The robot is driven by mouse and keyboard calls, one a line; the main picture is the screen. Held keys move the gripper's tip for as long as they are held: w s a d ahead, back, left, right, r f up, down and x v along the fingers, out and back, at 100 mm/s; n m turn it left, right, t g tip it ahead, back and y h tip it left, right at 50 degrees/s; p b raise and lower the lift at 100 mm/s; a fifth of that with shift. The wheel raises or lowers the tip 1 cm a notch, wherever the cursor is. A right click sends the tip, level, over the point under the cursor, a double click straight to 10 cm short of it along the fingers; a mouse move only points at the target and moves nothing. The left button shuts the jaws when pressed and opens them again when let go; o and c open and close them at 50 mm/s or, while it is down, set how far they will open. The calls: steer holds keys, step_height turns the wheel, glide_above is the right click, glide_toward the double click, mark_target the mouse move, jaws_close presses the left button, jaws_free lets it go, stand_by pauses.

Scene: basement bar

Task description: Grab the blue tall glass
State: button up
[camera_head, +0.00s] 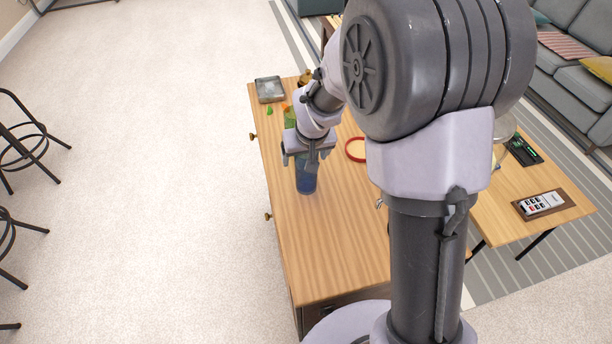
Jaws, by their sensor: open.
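A blue tall glass (306,184) stands upright on the wooden table (325,240), near its left edge. My gripper (307,166) is right above or around the upper part of the glass, and its jaws are open. The gripper and wrist hide the top of the glass. From this one view I cannot tell whether the fingers touch the glass.
Behind my gripper are a green item (290,116) and a grey tray (270,89). A red-rimmed round dish (356,149) lies to the right. My arm hides part of the table. The table's front is clear.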

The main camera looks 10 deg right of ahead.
steer(key=shift+s+r, duration=0.1)
steer(key=shift+r, duration=0.05)
steer(key=c, duration=0.3)
jaws_close()
